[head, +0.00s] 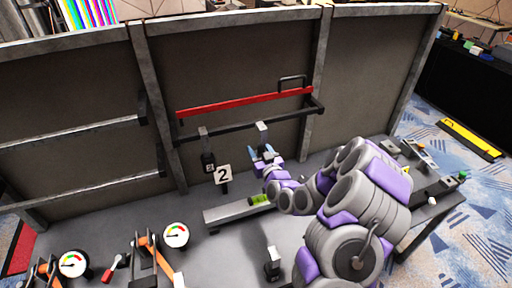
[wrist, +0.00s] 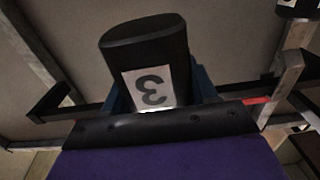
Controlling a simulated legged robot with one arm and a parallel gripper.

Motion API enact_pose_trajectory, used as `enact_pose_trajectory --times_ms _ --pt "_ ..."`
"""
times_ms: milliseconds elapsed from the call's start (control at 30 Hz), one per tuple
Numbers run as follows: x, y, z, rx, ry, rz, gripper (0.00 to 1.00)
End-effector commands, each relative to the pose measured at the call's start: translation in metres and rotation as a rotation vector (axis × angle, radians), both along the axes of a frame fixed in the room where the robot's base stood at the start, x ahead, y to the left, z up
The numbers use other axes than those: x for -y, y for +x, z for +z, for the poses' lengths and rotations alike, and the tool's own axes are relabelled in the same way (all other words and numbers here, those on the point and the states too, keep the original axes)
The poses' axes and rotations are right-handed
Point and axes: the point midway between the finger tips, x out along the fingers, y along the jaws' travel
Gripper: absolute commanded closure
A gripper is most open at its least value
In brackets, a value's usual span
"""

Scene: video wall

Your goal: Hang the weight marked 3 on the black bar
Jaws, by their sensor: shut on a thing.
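The weight marked 3 is a black block with a white label, seen upside down in the wrist view (wrist: 148,45). My gripper (head: 265,154) is shut on it; its blue fingers show on both sides of the weight. In the head view, a grey-topped black piece (head: 262,131) rises above the fingers, close to the black bar (head: 292,120). The bar runs across the middle panel below a red bar. I cannot tell whether the weight touches the bar.
A weight marked 2 (head: 222,175) and another dark weight (head: 208,158) are left of my gripper. Another weight (head: 272,264) stands on the table at front. A grey beam with a green level (head: 259,199) lies below my gripper. Gauges (head: 176,236) stand at front left.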

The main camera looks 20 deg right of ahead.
Motion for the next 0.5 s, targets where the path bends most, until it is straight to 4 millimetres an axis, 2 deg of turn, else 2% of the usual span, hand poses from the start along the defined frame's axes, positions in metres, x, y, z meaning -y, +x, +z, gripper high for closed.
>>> enact_pose_trajectory --times_ms 500 --pt "0.001 0.031 0.001 0.002 0.001 0.0 1.0"
